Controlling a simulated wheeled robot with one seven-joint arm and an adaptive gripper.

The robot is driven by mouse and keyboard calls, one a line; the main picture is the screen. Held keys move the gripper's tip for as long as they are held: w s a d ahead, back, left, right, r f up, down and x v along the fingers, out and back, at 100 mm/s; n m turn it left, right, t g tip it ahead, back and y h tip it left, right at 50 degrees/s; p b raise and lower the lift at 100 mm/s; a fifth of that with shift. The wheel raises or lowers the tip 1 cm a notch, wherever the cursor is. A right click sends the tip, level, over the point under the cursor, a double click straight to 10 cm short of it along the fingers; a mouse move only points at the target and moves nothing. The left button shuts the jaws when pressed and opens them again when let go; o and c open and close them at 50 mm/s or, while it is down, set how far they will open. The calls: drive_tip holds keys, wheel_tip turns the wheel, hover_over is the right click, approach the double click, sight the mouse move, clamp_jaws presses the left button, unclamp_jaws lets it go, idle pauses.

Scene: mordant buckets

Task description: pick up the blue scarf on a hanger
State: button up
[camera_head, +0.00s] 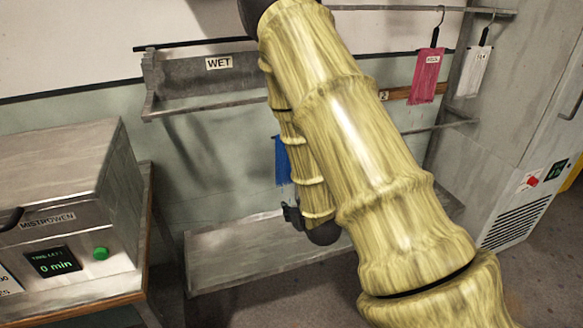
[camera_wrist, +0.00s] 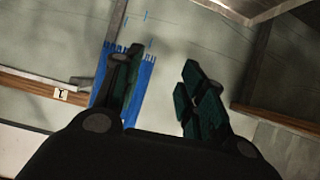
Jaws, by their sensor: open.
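In the head view the blue scarf (camera_head: 282,160) hangs against the wall, mostly hidden behind my arm; its hanger is not visible there. In the wrist view the scarf (camera_wrist: 141,93) is a blue cloth with a fringed edge, partly covered by one finger of my gripper (camera_wrist: 163,80). The two fingers are apart with nothing visible held between them. The scarf lies behind and around the left finger in that view; I cannot tell whether they touch. My gripper in the head view (camera_head: 292,215) is small and dark beside the lower shelf.
A pink cloth (camera_head: 426,76) and a white cloth (camera_head: 473,70) hang from the upper right rail. A shelf labelled WET (camera_head: 200,85) is on the wall. A metal machine (camera_head: 65,190) stands left, a tall grey cabinet (camera_head: 545,130) right. A low metal shelf (camera_head: 235,258) runs below.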

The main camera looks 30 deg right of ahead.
drive_tip(key=w+d+r+t+h+b, duration=0.1)
drive_tip(key=w+d+r+t+b, duration=0.2)
drive_tip(key=r, duration=0.6)
drive_tip(key=w+d+r+t+h, duration=0.1)
drive_tip(key=w+d+r+t, duration=0.3)
drive_tip(key=r, duration=0.5)
drive_tip(key=shift+m+g, duration=0.3)
drive_tip(key=shift+g, duration=0.4)
drive_tip(key=shift+p+x, duration=1.25)
drive_tip(key=shift+x, duration=4.25)
drive_tip(key=shift+s+d+r, duration=0.1)
drive_tip(key=shift+d+r, duration=0.1)
clamp_jaws()
